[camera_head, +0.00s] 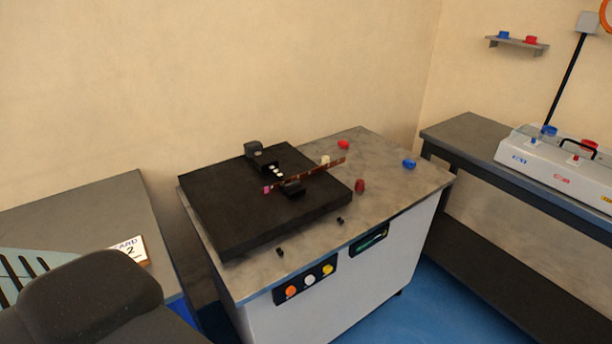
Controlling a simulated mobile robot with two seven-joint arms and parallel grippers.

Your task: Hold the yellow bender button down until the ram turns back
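The yellow bender button (327,269) is the rightmost of a row on a black panel (304,284) at the machine's front. A white button (310,280) and an orange button (291,291) sit to its left. Nothing touches the yellow button. On the black bender bed (225,206), a copper bar (318,172) lies across dark tooling, its left end marked pink. A black block (262,156) with a whitish row of parts stands behind the bar. It is probably the ram; I cannot tell its motion. Neither of my grippers is in view.
Small red (344,145), dark red (360,186) and blue (409,164) pieces lie on the grey machine top (400,185). A left table (100,215) holds a number card (130,250). A right bench (470,135) carries a white device (550,160). A dark rounded shape fills the lower left.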

